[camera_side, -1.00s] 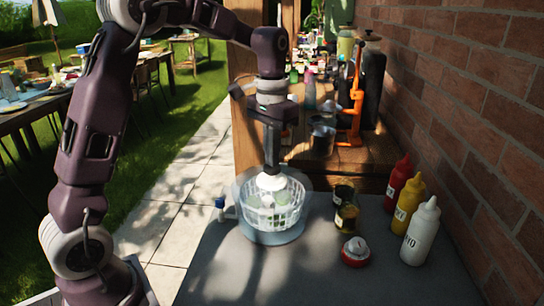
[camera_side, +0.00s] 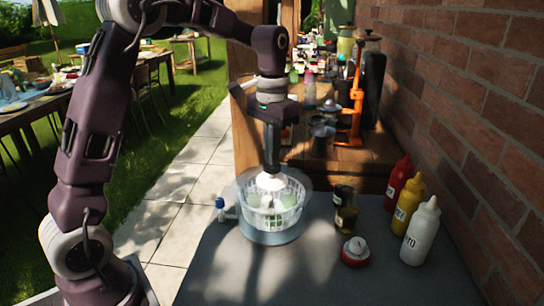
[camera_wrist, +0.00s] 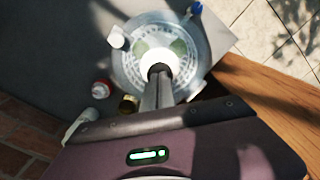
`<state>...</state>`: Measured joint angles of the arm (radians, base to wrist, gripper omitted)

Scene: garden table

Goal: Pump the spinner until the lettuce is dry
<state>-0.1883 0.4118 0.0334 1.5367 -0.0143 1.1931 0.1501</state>
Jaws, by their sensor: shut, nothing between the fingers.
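The salad spinner (camera_side: 285,212) stands on the grey table, a clear bowl with a white basket inside. Green lettuce (camera_side: 262,218) shows through the basket wall. A white knob (camera_side: 272,183) sits at the top centre of the spinner. My gripper (camera_side: 271,170) points straight down, shut and empty, with its tips at the knob. In the wrist view the spinner (camera_wrist: 196,72) is seen from above, with the shut fingers (camera_wrist: 157,75) over its centre and green patches of lettuce (camera_wrist: 179,46) beyond them. The fingertips hide part of the knob, so I cannot tell how firmly they touch.
Red (camera_side: 397,182), yellow (camera_side: 408,200) and white (camera_side: 421,230) squeeze bottles stand by the brick wall. A small blue-capped bottle (camera_side: 221,212) is at left. The front of the table (camera_side: 290,280) is clear.

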